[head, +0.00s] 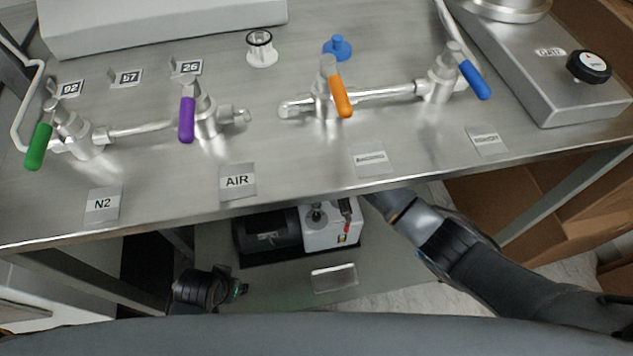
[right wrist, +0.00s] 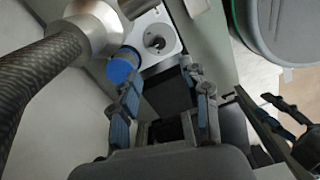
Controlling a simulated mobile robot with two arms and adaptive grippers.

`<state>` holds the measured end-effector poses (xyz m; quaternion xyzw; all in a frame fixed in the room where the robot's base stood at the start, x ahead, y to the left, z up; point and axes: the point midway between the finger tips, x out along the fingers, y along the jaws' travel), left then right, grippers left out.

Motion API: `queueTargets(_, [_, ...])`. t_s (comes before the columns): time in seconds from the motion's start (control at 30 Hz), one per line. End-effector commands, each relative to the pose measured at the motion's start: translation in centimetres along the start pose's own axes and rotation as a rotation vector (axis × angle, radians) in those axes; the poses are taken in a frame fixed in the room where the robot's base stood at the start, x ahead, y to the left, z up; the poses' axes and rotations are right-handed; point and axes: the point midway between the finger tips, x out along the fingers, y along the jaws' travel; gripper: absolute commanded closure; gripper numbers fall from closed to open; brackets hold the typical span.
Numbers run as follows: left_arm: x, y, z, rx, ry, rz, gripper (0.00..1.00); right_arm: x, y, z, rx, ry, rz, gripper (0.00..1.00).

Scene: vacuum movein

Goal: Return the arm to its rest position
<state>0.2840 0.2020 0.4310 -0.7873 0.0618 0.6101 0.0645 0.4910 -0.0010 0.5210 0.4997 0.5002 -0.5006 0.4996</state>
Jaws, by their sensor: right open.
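My right arm (head: 465,255) comes in from the right in the head view and reaches under the bench's front edge; its gripper is hidden there. In the right wrist view my right gripper (right wrist: 168,98) is open, fingers apart, with nothing between the pads. A blue round cap (right wrist: 123,66) on a metal pipe fitting is close to its left finger. My left gripper (head: 238,290) is low below the bench in the head view. Dark fingers at the right of the right wrist view may belong to it, but its opening is unclear.
The steel bench (head: 170,170) carries valves with green (head: 38,147), purple (head: 187,120), orange (head: 341,97) and blue (head: 475,80) handles. A pump (head: 268,232) with a white end stands beneath. A ribbed hose (right wrist: 38,85) runs left of my right gripper. Cardboard boxes (head: 535,205) stand at right.

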Motion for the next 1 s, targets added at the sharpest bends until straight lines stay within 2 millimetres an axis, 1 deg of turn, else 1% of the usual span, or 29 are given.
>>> queueTargets(0.23, [0.0,0.0,0.0,0.000,0.000,0.000,0.64,0.1,0.0,0.0,0.000,0.001,0.000,0.53])
queueTargets(0.33, [0.0,0.0,0.0,0.000,-0.001,0.000,0.64,0.6,-0.6,-0.1,0.021,0.016,-0.002,0.53])
queueTargets(0.37, [0.0,0.0,0.0,0.000,-0.001,0.000,0.64,0.8,-0.9,-0.1,0.037,0.027,-0.003,0.53])
queueTargets(0.47, [0.0,0.0,0.0,0.000,-0.001,0.000,0.64,2.4,-2.7,-0.2,0.136,0.082,-0.008,0.53])
queueTargets(0.57, [0.0,0.0,0.0,0.000,-0.001,0.000,0.64,4.2,-5.1,0.4,0.299,0.153,-0.009,0.53])
queueTargets(0.67, [0.0,0.0,0.0,0.000,-0.001,0.000,0.64,5.9,-7.5,1.9,0.491,0.211,-0.002,0.53])
queueTargets(0.77, [0.0,0.0,0.0,0.000,0.000,0.000,0.64,7.3,-9.9,4.4,0.691,0.244,0.012,0.53])
queueTargets(0.8, [0.0,0.0,0.0,0.000,0.000,0.000,0.64,7.8,-10.9,5.6,0.769,0.251,0.021,0.53])
queueTargets(0.9, [0.0,0.0,0.0,0.000,0.000,0.000,0.64,8.6,-13.0,8.6,0.937,0.257,0.049,0.53])
queueTargets(1.0, [0.0,0.0,0.0,0.000,0.000,0.000,0.64,9.1,-14.8,11.3,1.063,0.249,0.076,0.53])
